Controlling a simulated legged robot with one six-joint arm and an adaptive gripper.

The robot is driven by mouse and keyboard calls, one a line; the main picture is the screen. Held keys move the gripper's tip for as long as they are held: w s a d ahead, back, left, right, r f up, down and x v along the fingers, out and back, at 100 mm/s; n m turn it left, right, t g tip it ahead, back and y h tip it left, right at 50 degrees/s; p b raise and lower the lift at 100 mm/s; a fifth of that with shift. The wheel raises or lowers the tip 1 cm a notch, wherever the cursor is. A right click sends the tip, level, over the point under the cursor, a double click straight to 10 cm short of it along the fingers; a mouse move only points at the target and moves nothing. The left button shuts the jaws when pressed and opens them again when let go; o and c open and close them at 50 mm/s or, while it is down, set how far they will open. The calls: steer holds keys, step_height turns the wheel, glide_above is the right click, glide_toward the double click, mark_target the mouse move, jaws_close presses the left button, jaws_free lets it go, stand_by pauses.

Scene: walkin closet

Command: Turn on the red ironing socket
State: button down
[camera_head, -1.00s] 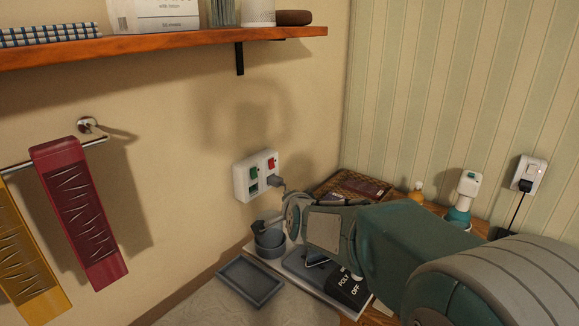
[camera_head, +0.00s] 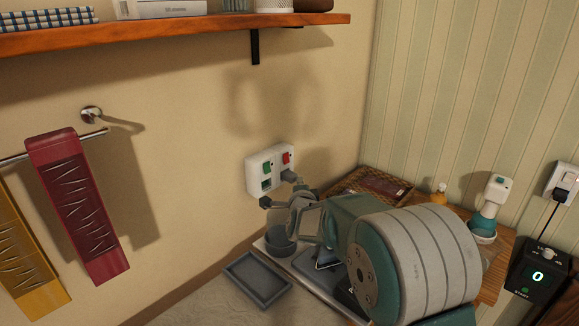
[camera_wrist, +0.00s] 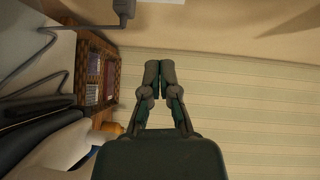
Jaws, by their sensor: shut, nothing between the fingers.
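A white double socket plate (camera_head: 251,180) is on the beige wall, with a red switch (camera_head: 287,157) at its upper right and a green switch (camera_head: 267,167) to its left. A grey plug (camera_head: 289,175) sits in the outlet below the red switch. It also seems to show at the top edge of the wrist view (camera_wrist: 124,8). My gripper (camera_head: 267,202) is just below the socket in the head view, apart from the red switch and partly hidden by my arm. In the wrist view my gripper (camera_wrist: 160,70) is shut and empty, its fingertips facing the striped wall.
A wicker basket (camera_head: 350,184) stands right of the socket. A wooden shelf (camera_head: 180,36) hangs above. A red towel (camera_head: 78,205) hangs left. The wall above the socket is clear.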

glide_toward(288, 163)
steer(key=w+d, duration=0.3)
steer(key=w, duration=0.2)
steer(key=shift+w+a+f, duration=0.1)
steer(key=shift+w+a, duration=0.5)
steer(key=shift+a, duration=0.25)
steer(key=shift+w+a+f, duration=0.1)
steer(key=shift+w+a, duration=0.5)
steer(key=shift+a, duration=0.3)
steer(key=shift+w+a, duration=0.1)
steer(key=shift+a, duration=0.05)
steer(key=shift+f, duration=0.1)
